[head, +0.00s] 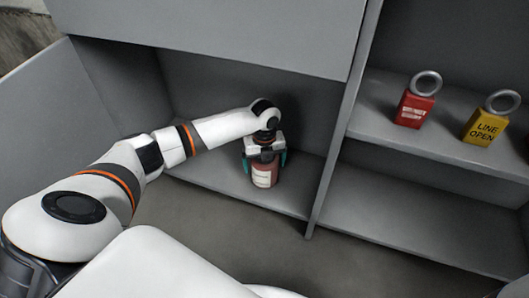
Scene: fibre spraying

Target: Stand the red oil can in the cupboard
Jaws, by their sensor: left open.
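The red oil can (265,174) stands upright on the bottom shelf of the cupboard (297,198), in its left compartment. It has a pale label on its front. My left gripper (264,160) is above the can with its teal fingers on either side of it, and is open. The gripper hides the top of the can. Whether the fingers touch the can cannot be seen. My right gripper is not in view.
A red tag block (414,110) and a yellow "LINE OPEN" block (487,125), each with a ring on top, stand on the right shelf (375,122). An upright divider (337,150) separates the compartments. The lower right shelf (400,215) is empty. An open door panel (40,115) is at the left.

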